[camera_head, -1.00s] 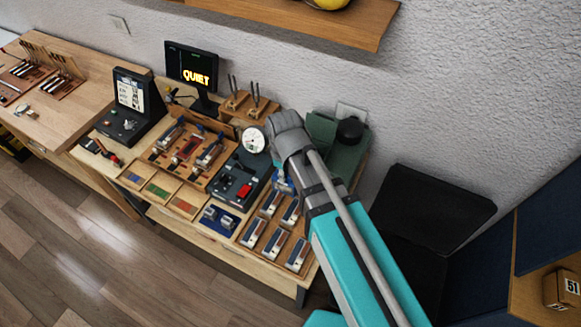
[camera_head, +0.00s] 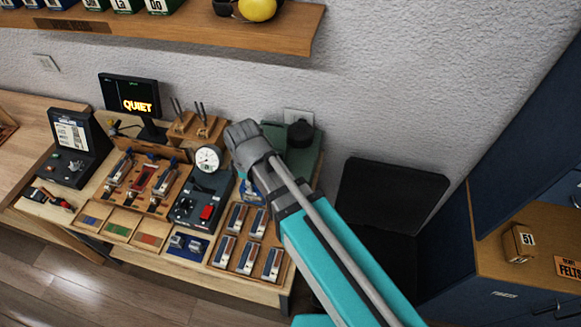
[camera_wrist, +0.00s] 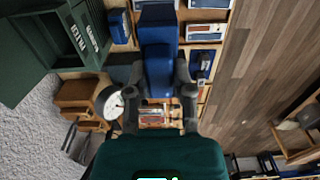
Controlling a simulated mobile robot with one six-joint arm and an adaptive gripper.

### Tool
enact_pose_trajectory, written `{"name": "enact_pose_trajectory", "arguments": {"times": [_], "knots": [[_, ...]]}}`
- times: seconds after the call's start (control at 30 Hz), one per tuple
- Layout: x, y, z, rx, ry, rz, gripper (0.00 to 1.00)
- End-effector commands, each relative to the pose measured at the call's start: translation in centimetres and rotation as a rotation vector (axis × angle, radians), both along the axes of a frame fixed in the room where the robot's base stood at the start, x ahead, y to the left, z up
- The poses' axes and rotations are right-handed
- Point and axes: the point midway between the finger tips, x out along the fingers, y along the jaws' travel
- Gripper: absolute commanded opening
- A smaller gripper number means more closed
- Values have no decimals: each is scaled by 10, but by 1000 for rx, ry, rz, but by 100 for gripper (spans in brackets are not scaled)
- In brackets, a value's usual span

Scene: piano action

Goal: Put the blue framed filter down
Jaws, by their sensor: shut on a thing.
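In the wrist view my gripper (camera_wrist: 160,84) is shut on the blue framed filter (camera_wrist: 159,55), a long blue piece standing out between the two grey fingers. It is above the bench. In the head view the wrist and arm hide most of the gripper; a little blue shows beside the arm. I cannot tell whether the filter touches anything below it.
A wooden tray of several blocks (camera_head: 224,254) lies at the bench front, with a small blue tray (camera_head: 187,246) left of it. A round dial (camera_head: 207,158) stands on a dark device. A dark green box (camera_head: 304,165) stands behind my arm. A shelf (camera_head: 200,35) hangs above.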

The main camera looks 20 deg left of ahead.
Motion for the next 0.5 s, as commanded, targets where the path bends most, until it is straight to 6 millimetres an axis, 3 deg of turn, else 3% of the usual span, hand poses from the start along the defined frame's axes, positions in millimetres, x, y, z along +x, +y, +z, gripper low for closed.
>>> {"name": "enact_pose_trajectory", "arguments": {"times": [0.5], "knots": [[62,-88,45,0,-4,-5,0]]}}
